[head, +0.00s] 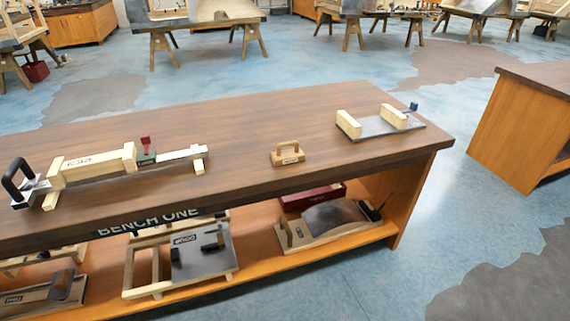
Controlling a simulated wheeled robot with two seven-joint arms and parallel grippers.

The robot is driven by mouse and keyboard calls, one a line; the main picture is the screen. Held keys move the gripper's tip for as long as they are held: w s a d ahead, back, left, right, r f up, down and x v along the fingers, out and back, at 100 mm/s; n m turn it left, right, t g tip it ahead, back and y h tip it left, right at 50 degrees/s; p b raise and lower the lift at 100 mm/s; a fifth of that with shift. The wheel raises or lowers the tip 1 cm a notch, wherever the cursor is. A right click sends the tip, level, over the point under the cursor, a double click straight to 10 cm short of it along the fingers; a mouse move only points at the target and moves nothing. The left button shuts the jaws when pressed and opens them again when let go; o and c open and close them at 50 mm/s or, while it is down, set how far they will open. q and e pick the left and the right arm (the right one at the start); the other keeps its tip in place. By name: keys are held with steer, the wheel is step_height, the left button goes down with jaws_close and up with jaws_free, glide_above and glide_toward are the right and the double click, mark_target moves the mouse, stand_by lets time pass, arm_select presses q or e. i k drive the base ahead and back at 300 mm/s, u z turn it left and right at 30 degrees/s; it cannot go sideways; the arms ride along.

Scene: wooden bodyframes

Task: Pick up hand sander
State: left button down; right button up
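A small wooden block with an arched handle (288,154), which looks like the hand sander, sits upright on the dark wooden bench top (240,115). Neither of my grippers shows in the head view.
Left on the bench lies a long wooden jig (95,165) with a black handle. At the right end is a grey plate with two wooden blocks (380,123). The lower shelf holds framed panels (185,255) and a red box (312,197). The bench top around the sander is clear.

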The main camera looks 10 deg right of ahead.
mark_target(290, 156)
steer(key=u, duration=0.65)
steer(key=i, duration=1.2)
steer(key=z, duration=0.35)
